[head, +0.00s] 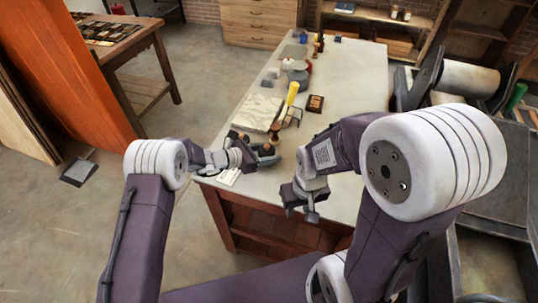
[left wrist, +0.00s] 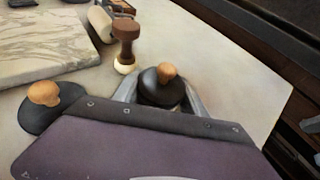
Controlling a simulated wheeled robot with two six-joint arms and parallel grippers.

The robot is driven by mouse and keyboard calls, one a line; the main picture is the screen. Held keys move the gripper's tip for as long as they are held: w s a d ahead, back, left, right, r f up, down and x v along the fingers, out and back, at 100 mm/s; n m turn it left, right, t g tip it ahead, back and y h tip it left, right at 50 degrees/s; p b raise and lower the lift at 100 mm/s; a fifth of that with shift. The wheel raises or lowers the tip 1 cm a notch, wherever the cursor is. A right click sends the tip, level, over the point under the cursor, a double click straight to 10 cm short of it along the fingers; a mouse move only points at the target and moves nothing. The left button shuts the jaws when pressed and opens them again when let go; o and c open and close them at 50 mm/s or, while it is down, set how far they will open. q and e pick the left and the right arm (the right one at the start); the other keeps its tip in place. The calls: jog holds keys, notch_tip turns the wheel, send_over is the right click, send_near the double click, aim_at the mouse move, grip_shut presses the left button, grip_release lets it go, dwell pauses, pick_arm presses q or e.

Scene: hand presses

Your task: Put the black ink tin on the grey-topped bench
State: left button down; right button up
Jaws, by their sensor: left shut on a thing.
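My left gripper (head: 262,154) is low over the near left end of the grey-topped bench (head: 345,85). In the left wrist view its fingers (left wrist: 160,100) close around a round black thing with a wooden knob (left wrist: 160,88). I cannot tell whether that thing touches the bench top. A similar black thing with a wooden knob (left wrist: 52,108) sits on the bench just left of the gripper. I cannot pick out a plain black ink tin for certain in either view. My right gripper (head: 301,213) hangs by the bench's near edge, empty, its fingers apart.
A brown turned-handle tool (left wrist: 125,45) stands just beyond the left gripper. A marbled slab (head: 257,112), a yellow-handled tool (head: 292,92) and a small brown block (head: 315,104) lie further along. The bench's right side is clear. A wooden table (head: 120,35) stands at the back left.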

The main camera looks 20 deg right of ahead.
pick_arm(q)
jog(key=shift+w+f, duration=0.1)
jog(key=shift+f, duration=0.5)
jog(key=c, duration=0.6)
grip_release()
jog(key=shift+c, duration=0.2)
jog(key=v, duration=1.2)
jog(key=shift+a, duration=0.1)
